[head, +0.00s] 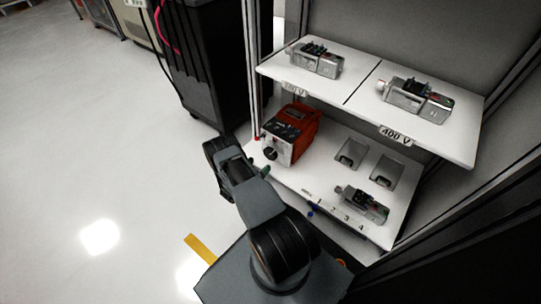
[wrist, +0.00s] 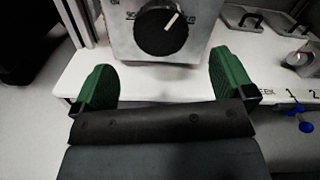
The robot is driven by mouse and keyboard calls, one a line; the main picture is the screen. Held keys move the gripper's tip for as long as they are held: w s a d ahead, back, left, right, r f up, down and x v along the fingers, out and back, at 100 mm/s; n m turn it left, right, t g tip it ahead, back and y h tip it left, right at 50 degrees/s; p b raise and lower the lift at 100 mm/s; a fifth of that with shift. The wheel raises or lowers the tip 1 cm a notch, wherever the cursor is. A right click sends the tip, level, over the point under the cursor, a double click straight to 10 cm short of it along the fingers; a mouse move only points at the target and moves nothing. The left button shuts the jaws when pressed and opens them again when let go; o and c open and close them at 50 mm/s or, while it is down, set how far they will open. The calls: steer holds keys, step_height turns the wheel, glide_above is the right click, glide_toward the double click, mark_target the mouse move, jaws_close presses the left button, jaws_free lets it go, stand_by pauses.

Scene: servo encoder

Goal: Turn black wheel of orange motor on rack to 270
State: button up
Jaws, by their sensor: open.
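The orange motor (head: 305,124) stands at the left end of the lower rack shelf, its grey front panel facing my arm. Its black wheel (head: 270,154) is low on that panel. In the wrist view the black wheel (wrist: 161,33) is near the top centre, with a white pointer line slanting up and to the right. The scale marks around it are mostly cut off or too small to read. My gripper (wrist: 165,82) is open and empty, its green fingers wide apart, in front of and below the wheel, not touching it.
The upper shelf (head: 362,97) holds two grey motor units and hangs above the lower shelf (head: 290,177). Another grey unit (head: 362,204) and two empty holders sit to the right. A blue knob (wrist: 301,122) is on the shelf's front edge. A black cabinet (head: 205,60) stands behind left.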

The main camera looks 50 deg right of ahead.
mark_target(269, 155)
steer(key=d, duration=0.3)
steer(key=d+b, duration=0.1)
steer(key=d, duration=0.2)
steer(key=d+b, duration=0.1)
steer(key=d, duration=0.2)
steer(key=shift+w+d, duration=0.15)
steer(key=shift+w, duration=0.25)
steer(key=c, duration=0.9)
